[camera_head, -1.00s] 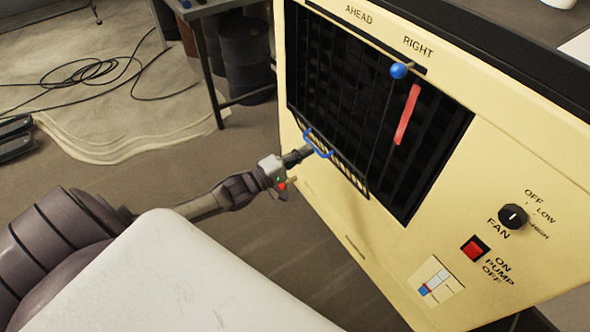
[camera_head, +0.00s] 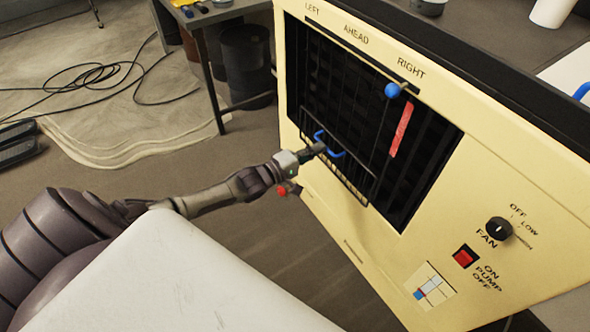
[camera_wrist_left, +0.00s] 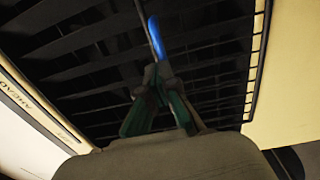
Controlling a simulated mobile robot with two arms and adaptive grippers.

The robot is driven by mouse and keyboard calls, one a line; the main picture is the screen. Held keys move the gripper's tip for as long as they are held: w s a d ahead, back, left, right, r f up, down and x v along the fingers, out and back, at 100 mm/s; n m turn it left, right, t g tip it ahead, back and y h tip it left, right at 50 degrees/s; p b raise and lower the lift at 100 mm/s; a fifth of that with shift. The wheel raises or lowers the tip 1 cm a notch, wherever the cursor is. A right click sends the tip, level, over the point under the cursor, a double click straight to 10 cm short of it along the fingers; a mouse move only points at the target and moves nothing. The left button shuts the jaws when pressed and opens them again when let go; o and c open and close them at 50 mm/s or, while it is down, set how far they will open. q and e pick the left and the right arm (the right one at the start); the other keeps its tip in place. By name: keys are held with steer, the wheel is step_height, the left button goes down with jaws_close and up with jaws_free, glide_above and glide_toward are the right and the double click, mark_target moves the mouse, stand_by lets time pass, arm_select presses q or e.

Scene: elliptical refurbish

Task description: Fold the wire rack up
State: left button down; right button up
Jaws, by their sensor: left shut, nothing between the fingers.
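The wire rack (camera_head: 357,187) is a dark frame of thin bars at the lower part of the black grille on the cream cooler (camera_head: 430,250). It appears tilted out from the panel. Its blue handle (camera_head: 337,155) also shows in the left wrist view (camera_wrist_left: 156,38), just beyond my fingertips. My left gripper (camera_head: 319,148) is at the handle, shut with nothing between its fingers. In the wrist view its fingertips (camera_wrist_left: 157,73) meet at the handle's near end; I cannot tell if they touch it. My right gripper is not in view.
A blue-knobbed lever (camera_head: 392,90) and a red strip (camera_head: 401,130) are on the grille's right part. A fan knob (camera_head: 498,229) and red pump switch (camera_head: 466,256) are on the panel. A pale surface (camera_head: 180,275) fills the lower left. Cables (camera_head: 95,75) lie on the floor.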

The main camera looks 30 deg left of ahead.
arm_select(q)
steer(key=shift+w+r, duration=0.2)
steer(key=shift+r, duration=0.1)
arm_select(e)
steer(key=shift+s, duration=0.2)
